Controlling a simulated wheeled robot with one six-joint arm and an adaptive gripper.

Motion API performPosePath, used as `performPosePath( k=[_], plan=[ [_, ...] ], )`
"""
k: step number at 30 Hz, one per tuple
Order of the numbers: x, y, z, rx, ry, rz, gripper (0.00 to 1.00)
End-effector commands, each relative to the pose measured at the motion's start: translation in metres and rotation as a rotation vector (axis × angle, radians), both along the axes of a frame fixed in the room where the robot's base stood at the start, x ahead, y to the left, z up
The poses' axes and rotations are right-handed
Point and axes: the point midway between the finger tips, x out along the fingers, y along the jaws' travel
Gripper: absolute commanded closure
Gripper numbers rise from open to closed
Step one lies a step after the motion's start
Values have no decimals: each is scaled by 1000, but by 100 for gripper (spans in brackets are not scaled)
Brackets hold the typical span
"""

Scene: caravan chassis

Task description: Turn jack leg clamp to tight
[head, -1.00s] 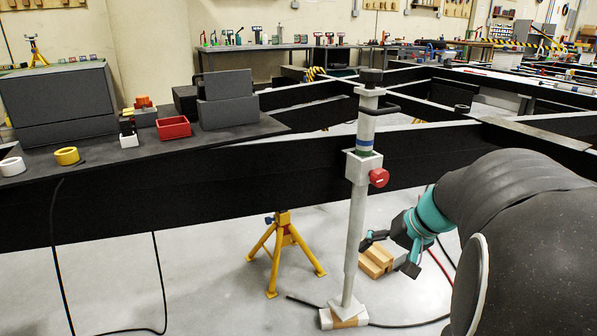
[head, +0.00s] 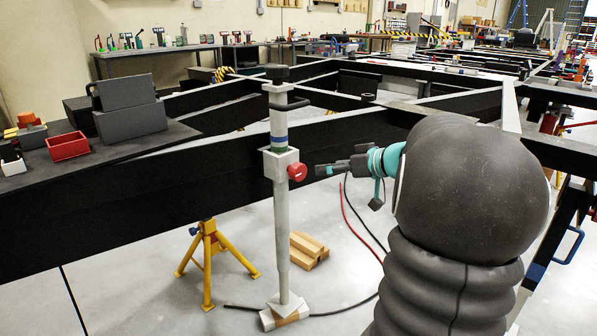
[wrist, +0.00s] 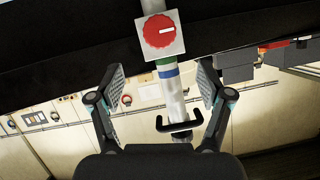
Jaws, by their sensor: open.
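The jack leg (head: 281,225) is a pale upright post by the black chassis beam, with a black top and a side handle. Its clamp is a round red knob (head: 297,172) with a white mark, on a pale square block. In the wrist view the knob (wrist: 159,31) faces me at top centre, its mark running nearly level to the right. My gripper (head: 321,170) is right of the knob at about its height, apart from it. In the wrist view my gripper (wrist: 161,78) is open and empty, its fingers either side of the post's image.
The black chassis beam (head: 150,201) runs behind the jack leg. A yellow stand (head: 208,255) and wooden blocks (head: 308,250) are on the floor nearby. A red bin (head: 68,146) sits on the dark surface at left. The space between gripper and knob looks clear.

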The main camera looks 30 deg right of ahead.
Motion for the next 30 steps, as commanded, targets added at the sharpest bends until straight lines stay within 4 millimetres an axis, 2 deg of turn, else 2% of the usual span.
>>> performPosePath(
  k=[12, 18, 24, 30],
  plan=[
    [65, 31, -29, 3, 3, 1, 22],
    [88, 41, -39, 2, 3, 0, 22],
    [98, 45, -44, 1, 3, 0, 22],
    [99, 46, -45, 1, 2, -1, 22]
  ],
)
